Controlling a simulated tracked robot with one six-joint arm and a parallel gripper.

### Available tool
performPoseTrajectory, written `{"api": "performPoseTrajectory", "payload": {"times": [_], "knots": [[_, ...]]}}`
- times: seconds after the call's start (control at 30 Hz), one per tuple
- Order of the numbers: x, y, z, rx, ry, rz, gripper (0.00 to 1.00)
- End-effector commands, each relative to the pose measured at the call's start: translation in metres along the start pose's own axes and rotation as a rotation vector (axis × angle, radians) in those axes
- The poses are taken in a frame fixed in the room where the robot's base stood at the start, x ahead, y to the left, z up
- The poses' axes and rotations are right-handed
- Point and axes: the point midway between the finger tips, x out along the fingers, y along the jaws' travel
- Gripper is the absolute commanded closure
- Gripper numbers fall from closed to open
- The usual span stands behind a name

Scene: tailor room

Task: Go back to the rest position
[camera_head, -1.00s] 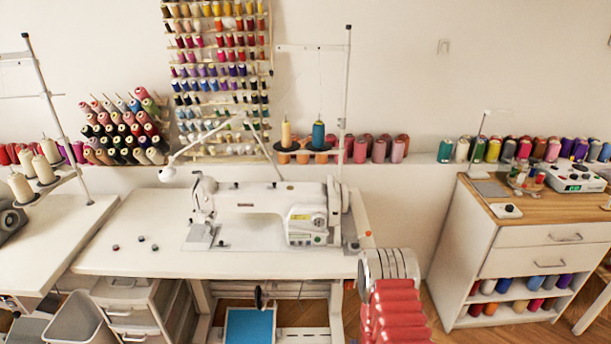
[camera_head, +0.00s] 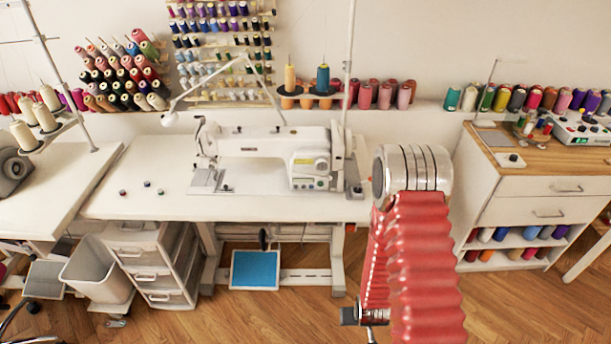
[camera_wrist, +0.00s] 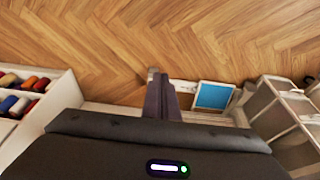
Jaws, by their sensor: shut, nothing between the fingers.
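My gripper shows in the wrist view (camera_wrist: 157,75), its two dark fingers together with nothing between them. It hangs over the wooden floor. In the head view my arm, with its red ribbed sleeve, rises at the right of the sewing table and folds down. A dark end piece shows low beside the sleeve, partly hidden. The white sewing table (camera_head: 130,205) stands left of my arm, with a white sewing machine (camera_head: 262,150) on it.
Small bobbins (camera_head: 147,184) lie on the table's left part. A blue pedal (camera_head: 255,270) is under the table; it also shows in the wrist view (camera_wrist: 212,96). A drawer unit (camera_head: 148,262) and grey bin (camera_head: 98,270) stand left. A white cabinet (camera_head: 530,212) stands right. Floor in front is open.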

Motion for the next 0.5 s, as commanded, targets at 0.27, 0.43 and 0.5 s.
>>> {"api": "performPoseTrajectory", "payload": {"times": [0.27,0.43,0.5], "knots": [[-0.053,0.0,-0.011,-0.001,-0.116,0.001,1.0],[-0.088,0.0,-0.017,0.0,-0.172,0.001,1.0],[-0.103,0.0,-0.019,0.0,-0.194,0.001,1.0]]}}
